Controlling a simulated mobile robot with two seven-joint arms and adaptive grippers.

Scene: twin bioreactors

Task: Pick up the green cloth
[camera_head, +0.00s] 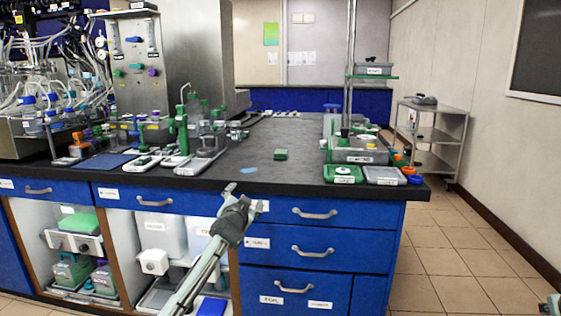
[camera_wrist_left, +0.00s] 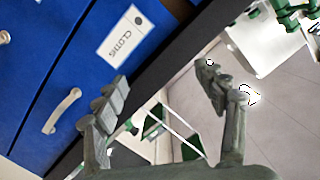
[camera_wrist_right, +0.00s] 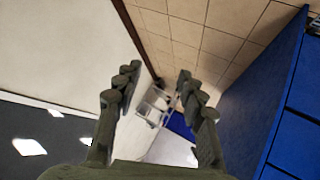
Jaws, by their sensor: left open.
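A small green folded piece (camera_head: 281,154), which looks like the green cloth, lies on the dark bench top near the middle; at this size I cannot be sure it is cloth. My left gripper (camera_head: 245,199) is open and empty in front of the bench's drawer fronts, nearer than the green piece and apart from it.
A light-blue flat piece (camera_head: 249,170) lies near the bench's front edge. Green-based instruments (camera_head: 180,130) stand left of the green piece. A grey box (camera_head: 358,150) and lidded trays (camera_head: 343,174) stand right. Bench top around the green piece is clear. A trolley (camera_head: 437,135) stands behind right.

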